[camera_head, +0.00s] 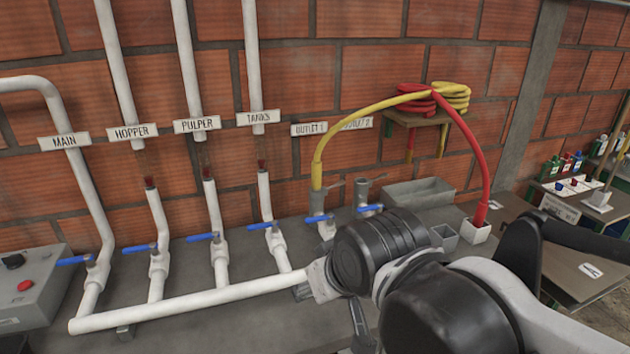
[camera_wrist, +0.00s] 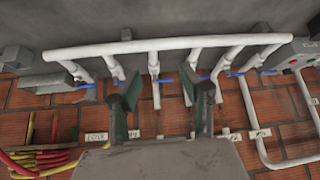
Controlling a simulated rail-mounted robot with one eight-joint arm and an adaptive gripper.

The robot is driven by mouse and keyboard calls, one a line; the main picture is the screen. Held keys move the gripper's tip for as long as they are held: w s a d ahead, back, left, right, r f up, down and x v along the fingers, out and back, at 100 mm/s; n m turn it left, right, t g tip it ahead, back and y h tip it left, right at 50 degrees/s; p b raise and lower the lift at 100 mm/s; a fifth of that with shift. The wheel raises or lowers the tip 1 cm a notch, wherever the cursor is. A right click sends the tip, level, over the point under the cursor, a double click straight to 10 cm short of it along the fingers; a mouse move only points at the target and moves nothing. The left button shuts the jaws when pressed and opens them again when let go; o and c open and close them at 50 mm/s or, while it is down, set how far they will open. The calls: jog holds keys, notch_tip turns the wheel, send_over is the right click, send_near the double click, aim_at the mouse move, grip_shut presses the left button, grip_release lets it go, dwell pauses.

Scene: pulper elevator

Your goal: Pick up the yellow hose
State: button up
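The yellow hose (camera_head: 375,106) arcs from an upright outlet fitting (camera_head: 317,199) below the OUTLET 1 sign up to a wall shelf. A yellow coil (camera_head: 455,95) lies on that shelf. In the wrist view, parts of yellow hose (camera_wrist: 30,129) show at the lower left, away from my fingers. My gripper (camera_wrist: 160,88) is open, its two green-padded fingers well apart with nothing held between them. White pipes show beyond the fingers. In the head view my arm's dark joints hide most of the gripper.
A red hose (camera_head: 476,135) runs from the shelf (camera_head: 408,118) down to a white block (camera_head: 475,231). White pipes with blue valve handles (camera_head: 203,237) line the bench at left. A grey control box (camera_head: 35,290) stands far left. A grey trough (camera_head: 420,193) sits below the shelf.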

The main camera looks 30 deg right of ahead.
jog(key=shift+o, duration=1.3)
